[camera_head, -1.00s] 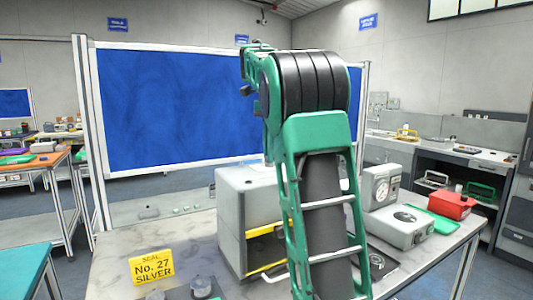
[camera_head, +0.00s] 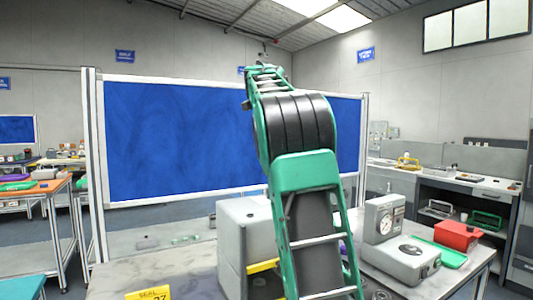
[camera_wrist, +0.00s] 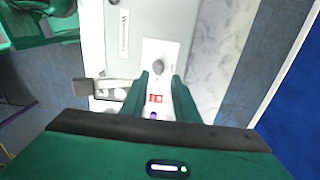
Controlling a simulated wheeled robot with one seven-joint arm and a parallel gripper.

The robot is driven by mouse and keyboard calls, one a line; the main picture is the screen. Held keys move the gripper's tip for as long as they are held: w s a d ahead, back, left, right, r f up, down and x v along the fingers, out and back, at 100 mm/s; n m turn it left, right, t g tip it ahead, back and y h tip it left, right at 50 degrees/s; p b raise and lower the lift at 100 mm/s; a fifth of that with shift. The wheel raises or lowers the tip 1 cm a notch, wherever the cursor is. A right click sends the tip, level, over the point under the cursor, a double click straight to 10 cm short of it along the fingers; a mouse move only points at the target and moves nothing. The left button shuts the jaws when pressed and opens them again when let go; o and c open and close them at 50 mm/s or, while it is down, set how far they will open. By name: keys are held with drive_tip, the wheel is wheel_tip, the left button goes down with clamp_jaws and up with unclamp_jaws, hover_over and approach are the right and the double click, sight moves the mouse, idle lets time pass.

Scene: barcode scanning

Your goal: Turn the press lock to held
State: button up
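In the wrist view a grey box-like unit (camera_wrist: 140,28) with dark lettering fills the top middle. A white plate on it (camera_wrist: 163,52) bears a round grey knob (camera_wrist: 158,68) and a small red mark (camera_wrist: 155,98); I cannot tell for sure whether this knob is the press lock, or how it is set. My gripper (camera_wrist: 161,80) has its two green fingers apart, one each side of the knob in the picture, with nothing seen between them touching. In the head view my arm hides the gripper and part of the grey unit (camera_head: 235,235).
A grey device with a dial (camera_head: 385,220) stands right of my arm, near a green tray (camera_head: 452,258) and a red box (camera_head: 459,235). A yellow card (camera_head: 148,293) lies at the table's front left. A blue board (camera_head: 175,140) stands behind.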

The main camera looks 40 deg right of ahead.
drive_tip(key=shift+r, duration=2.8)
drive_tip(key=shift+s, duration=0.1)
